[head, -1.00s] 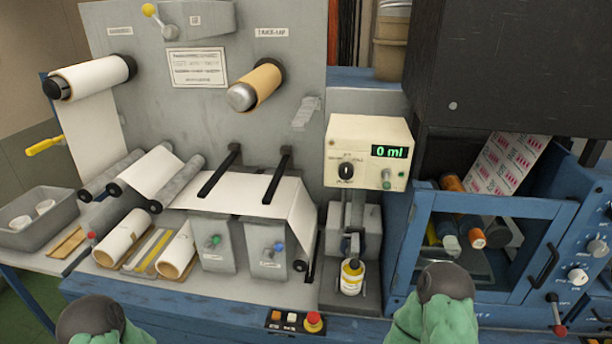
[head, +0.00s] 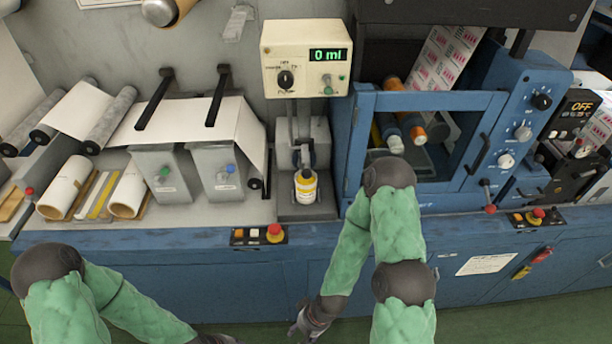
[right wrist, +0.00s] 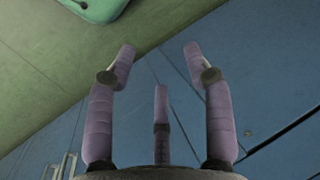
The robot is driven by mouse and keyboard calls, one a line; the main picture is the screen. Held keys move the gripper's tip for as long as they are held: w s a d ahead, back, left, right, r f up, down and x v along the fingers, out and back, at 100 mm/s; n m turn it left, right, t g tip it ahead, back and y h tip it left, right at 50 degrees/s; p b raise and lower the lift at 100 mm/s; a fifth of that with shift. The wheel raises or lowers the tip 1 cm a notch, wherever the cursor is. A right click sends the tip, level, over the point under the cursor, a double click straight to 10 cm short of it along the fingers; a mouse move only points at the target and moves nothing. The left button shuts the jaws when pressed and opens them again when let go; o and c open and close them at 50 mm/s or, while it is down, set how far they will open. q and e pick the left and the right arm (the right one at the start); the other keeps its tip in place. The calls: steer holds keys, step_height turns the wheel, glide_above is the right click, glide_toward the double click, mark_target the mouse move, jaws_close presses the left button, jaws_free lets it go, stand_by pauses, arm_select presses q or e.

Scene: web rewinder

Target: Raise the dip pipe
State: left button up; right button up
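The dosing unit (head: 305,60) is a cream box with a dark knob and a green "0 ml" display, in the middle of the head view. Below it, a dark, narrow part that looks like the dip pipe (head: 305,155) stands over a bottle (head: 305,188) with a yellow and white label. I cannot tell whether the pipe reaches inside the bottle. My right gripper (head: 308,325) hangs low in front of the blue cabinet, well below the bottle. In the right wrist view its fingers (right wrist: 160,75) are spread and empty. My left gripper (head: 216,340) is mostly cut off at the bottom edge.
A blue framed cabinet (head: 440,103) with a window stands right of the dosing unit. Grey boxes (head: 215,178) and white rolls (head: 65,185) are on the left. A button box with a red stop button (head: 274,233) is on the front edge below the bottle.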

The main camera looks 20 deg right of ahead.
steer(key=shift+w+r, duration=0.1)
steer(key=shift+w, duration=0.15)
steer(key=c, duration=0.5)
steer(key=w+d+r+m+t, duration=0.1)
steer(key=w+m, duration=0.1)
steer(key=w, duration=0.1)
steer(key=w+r+m+t+h, duration=0.1)
steer(key=w+r+m, duration=0.1)
steer(key=w+m, duration=0.1)
steer(key=w+d+r+m+t+b, duration=0.1)
steer(key=w+r+m, duration=0.1)
steer(key=m, duration=0.1)
steer(key=shift+w+d+t, duration=0.3)
steer(key=shift+w+d, duration=0.05)
steer(key=shift+w, duration=0.05)
jaws_close()
steer(key=w+d+r+m+t+h+b, duration=0.1)
steer(key=w+d+r+m+t+h, duration=0.1)
steer(key=r+m, duration=0.6)
steer(key=w+d+r+m+t+h+b, duration=0.1)
steer(key=w+d+r+m+t+h, duration=0.1)
steer(key=w+r+m, duration=0.4)
steer(key=w+d+r+m+t+h+b, duration=0.1)
steer(key=r+m+t, duration=0.5)
steer(key=r+m, duration=0.6)
steer(key=shift+w+d+r+m+h, duration=0.2)
steer(key=shift+w+d+m+h, duration=0.3)
steer(key=shift+w+d+m, duration=1.1)
